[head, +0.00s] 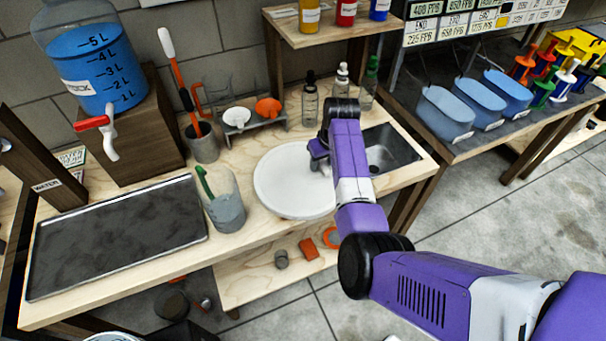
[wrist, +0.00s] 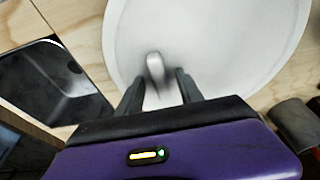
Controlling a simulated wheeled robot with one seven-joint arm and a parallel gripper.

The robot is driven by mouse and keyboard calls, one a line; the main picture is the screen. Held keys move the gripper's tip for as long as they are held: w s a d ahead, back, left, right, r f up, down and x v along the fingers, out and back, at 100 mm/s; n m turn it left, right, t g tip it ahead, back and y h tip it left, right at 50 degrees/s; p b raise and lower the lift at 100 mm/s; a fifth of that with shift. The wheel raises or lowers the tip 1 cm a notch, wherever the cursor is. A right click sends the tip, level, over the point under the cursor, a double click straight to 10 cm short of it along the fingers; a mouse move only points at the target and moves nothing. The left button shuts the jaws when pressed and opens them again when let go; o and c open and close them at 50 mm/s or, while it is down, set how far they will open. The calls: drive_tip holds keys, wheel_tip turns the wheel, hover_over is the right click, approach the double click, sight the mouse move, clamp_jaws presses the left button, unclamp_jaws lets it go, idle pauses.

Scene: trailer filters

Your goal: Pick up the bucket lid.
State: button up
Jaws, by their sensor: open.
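The bucket lid (head: 290,180) is a white round disc lying on the wooden table in the head view, left of the sink. It fills much of the upper wrist view (wrist: 215,50), where a small raised grey-white handle (wrist: 156,68) stands near its edge. My gripper (wrist: 158,88) is open over the lid, with one dark finger on each side of the handle's near end. Whether the fingers touch the handle or lid cannot be told. In the head view my gripper (head: 321,160) is partly hidden by my purple arm, at the lid's right side.
A metal sink (head: 388,148) lies right of the lid. A grey cup with a green brush (head: 226,208) stands close on its left, beside a dark tray (head: 120,235). Bottles (head: 310,103) and a small rack (head: 252,122) stand behind it.

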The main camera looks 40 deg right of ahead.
clamp_jaws()
drive_tip(key=shift+r, duration=0.1)
